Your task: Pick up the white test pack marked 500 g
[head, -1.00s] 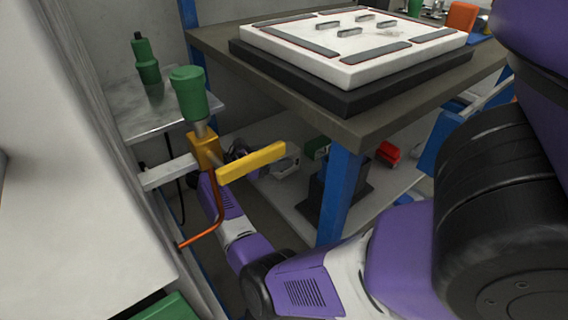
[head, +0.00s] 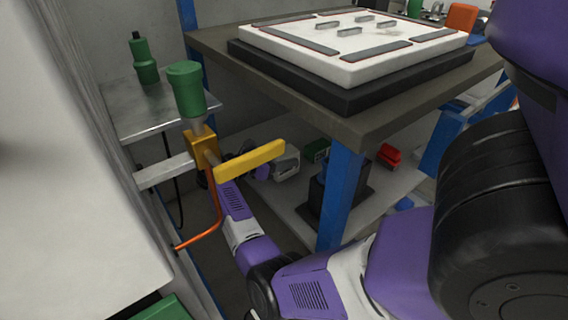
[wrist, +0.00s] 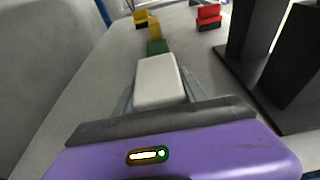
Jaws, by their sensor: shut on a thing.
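A white pack (wrist: 157,76) sits between the two fingers of my gripper (wrist: 160,96) in the wrist view. The gripper is shut on it; a finger shows along each side of the pack. No 500 g marking can be read on the visible face. In the head view my gripper (head: 287,165) is partly hidden behind the yellow lever, low at the under-table shelf. I cannot make out the pack clearly there, nor tell whether it is clear of the shelf.
A green block (wrist: 158,47) stands just beyond the pack, with yellow items (wrist: 153,27) farther back. A red item (wrist: 208,17) and a dark stand (wrist: 260,40) are to the right. The yellow lever (head: 250,160) and blue table leg (head: 340,195) flank my arm.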

